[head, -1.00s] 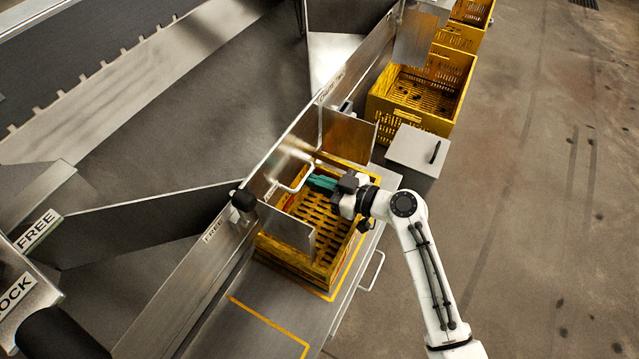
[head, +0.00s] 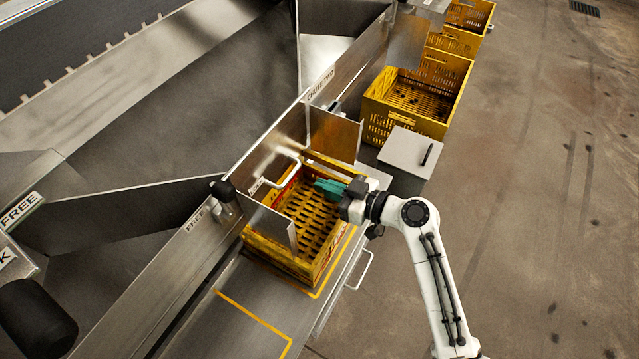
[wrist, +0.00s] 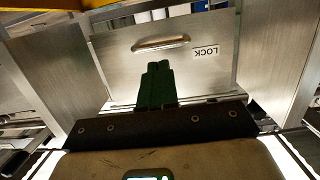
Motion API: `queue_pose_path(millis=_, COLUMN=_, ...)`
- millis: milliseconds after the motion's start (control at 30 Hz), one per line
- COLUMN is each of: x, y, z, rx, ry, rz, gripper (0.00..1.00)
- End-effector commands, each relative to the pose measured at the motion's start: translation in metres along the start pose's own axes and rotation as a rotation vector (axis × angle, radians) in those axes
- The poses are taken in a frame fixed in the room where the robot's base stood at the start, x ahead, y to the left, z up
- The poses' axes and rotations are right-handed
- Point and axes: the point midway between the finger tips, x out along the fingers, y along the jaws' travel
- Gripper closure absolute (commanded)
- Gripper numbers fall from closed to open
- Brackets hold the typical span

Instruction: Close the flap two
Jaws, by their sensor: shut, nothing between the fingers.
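The flap (head: 282,140) is a steel panel with a pale bar handle (head: 280,178), at the chute labelled "CHUTE TWO" above the nearest yellow crate. The wrist view shows the flap (wrist: 115,66) facing me, with its handle (wrist: 160,44) and an upside-down "LOCK" label (wrist: 211,52). My gripper (head: 322,186) has teal fingers, shut and empty. It is over the crate, between two side plates, to the right of the handle and apart from it. In the wrist view the fingertips (wrist: 158,66) appear below the handle. Whether the flap is latched cannot be told.
The near yellow crate (head: 257,246) stands under the chute on a steel shelf. Steel side plates (head: 334,135) flank the flap. A grey box with a black handle (head: 408,152) and more yellow crates (head: 455,105) stand beyond. Open floor lies to the right.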

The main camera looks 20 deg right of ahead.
Motion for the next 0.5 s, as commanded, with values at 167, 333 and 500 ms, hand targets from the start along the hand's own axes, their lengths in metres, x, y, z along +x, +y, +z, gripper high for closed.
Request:
queue_pose_path(millis=167, x=-0.025, y=0.001, z=-0.001, rx=0.001, ry=-0.001, rz=0.003, gripper=1.00)
queue_pose_path(millis=333, x=-0.052, y=0.001, z=-0.002, rx=0.001, ry=-0.001, rz=0.002, gripper=1.00)
queue_pose_path(millis=500, x=-0.070, y=0.001, z=-0.002, rx=0.000, ry=0.000, rz=0.001, gripper=1.00)
